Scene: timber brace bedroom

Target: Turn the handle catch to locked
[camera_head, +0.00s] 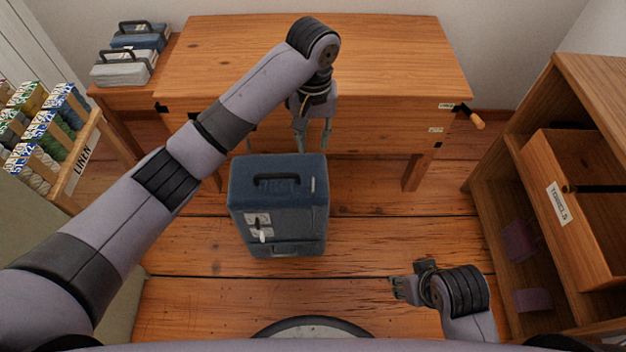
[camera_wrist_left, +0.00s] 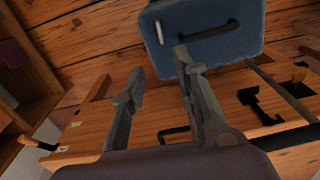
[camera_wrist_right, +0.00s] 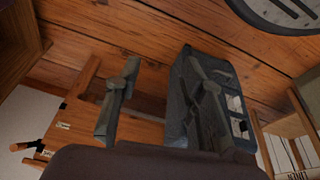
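A blue case (camera_head: 278,205) stands upright on the plank floor, with a dark carry handle (camera_head: 277,184) on top. A small white catch (camera_head: 313,184) is on the top, right of the handle; it also shows in the left wrist view (camera_wrist_left: 158,33). A white lever (camera_head: 262,236) sits on pale plates on the front face. Which piece is labelled locked cannot be read. My left gripper (camera_head: 313,145) is open and empty, just behind the case's top, apart from the catch. My right gripper (camera_head: 400,282) is open and empty, low, right of the case.
A wooden table (camera_head: 320,60) stands behind the case, with a crank handle (camera_head: 477,120) on its right. Other cases (camera_head: 125,68) sit back left. A linen rack (camera_head: 84,152) is left, and an open drawer labelled towels (camera_head: 559,203) right. Floor right of the case is clear.

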